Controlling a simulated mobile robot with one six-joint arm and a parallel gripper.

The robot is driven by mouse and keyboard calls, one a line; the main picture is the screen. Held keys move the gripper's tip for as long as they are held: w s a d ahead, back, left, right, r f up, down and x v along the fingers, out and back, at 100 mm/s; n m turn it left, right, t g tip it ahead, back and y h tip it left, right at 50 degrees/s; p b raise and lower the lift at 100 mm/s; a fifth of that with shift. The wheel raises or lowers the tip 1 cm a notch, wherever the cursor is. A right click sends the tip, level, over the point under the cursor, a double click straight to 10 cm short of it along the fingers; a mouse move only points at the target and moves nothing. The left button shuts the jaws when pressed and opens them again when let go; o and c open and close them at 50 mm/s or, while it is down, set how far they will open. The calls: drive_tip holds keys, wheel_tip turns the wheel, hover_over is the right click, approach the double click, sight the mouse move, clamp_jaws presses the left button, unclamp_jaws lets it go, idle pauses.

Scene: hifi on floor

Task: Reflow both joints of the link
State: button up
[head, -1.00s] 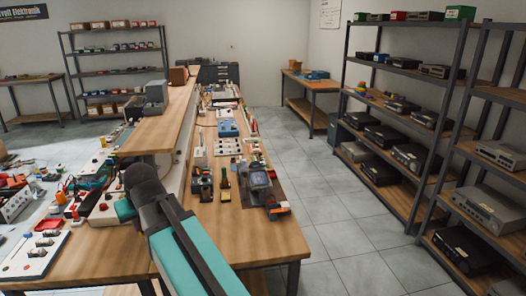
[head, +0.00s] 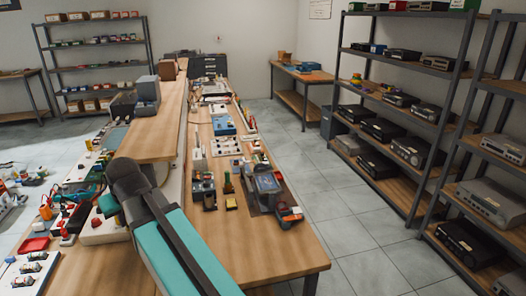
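My arm (head: 165,235), teal and dark grey, reaches from the bottom edge over the left part of the near workbench (head: 262,245). Its dark joint hides part of the bench. My gripper does not show, so I cannot see whether it is open or shut. I cannot pick out the link or its two joints at this distance. A dark device with a bluish face (head: 267,184) lies on a dark mat on the bench. Small white-based boards or blocks (head: 228,145) stand farther back.
A raised wooden shelf (head: 160,130) runs along the bench. Small parts and tools crowd its left side, including a red tray (head: 35,244). Metal racks of electronics (head: 400,110) stand at the right. The tiled aisle (head: 315,175) between is clear. A side table (head: 303,78) stands at the back.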

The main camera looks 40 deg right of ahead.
drive_tip(key=shift+w+d, duration=0.15)
drive_tip(key=shift+w, duration=0.35)
drive_tip(key=shift+a, duration=0.25)
